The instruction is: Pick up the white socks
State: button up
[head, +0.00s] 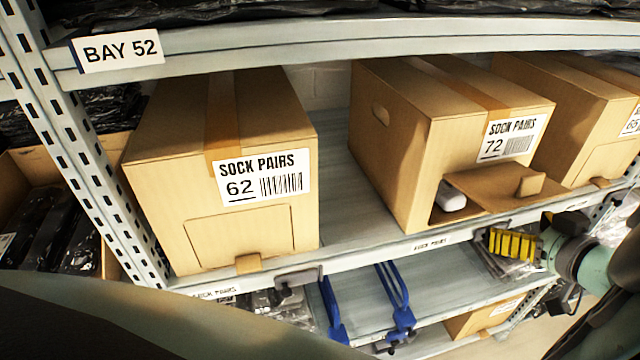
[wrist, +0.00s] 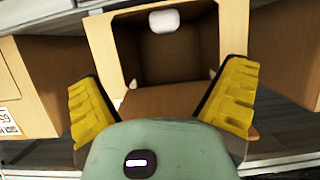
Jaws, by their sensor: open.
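The white socks (head: 452,196) show as a small rounded white bundle in the front opening of the carton marked SOCK PAIRS 72 (head: 405,170), partly hidden by its folded-down flap (head: 490,190). In the wrist view the white bundle (wrist: 164,21) is at the top, inside the carton opening. My gripper (head: 513,243) is in front of the shelf, below and to the right of the opening. In the wrist view my gripper (wrist: 162,78) has its yellow fingers wide apart, empty, facing the opening and apart from the socks.
A closed carton marked 62 (head: 160,170) stands to the left, and another carton (head: 580,90) stands close on the right. The shelf's front edge (head: 370,252) runs below the cartons. Shelf space (head: 345,190) is free between cartons 62 and 72. Blue hooks (head: 400,295) show lower down.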

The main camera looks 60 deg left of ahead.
jog(key=p, duration=0.3)
send_near(459, 203)
jog(key=x, duration=0.4)
jog(key=shift+w+a, duration=0.2)
jog(key=shift+w, duration=0.15)
jog(key=shift+s+p+x, duration=0.2)
jog(key=shift+p+x, duration=0.25)
jog(key=shift+x, duration=0.45)
jog(key=shift+s+p+x, duration=0.2)
jog(key=shift+p+x, duration=0.25)
jog(key=shift+x, duration=1.8)
jog(key=shift+f, duration=0.15)
jog(key=shift+d, duration=0.1)
jog(key=c, duration=1.3)
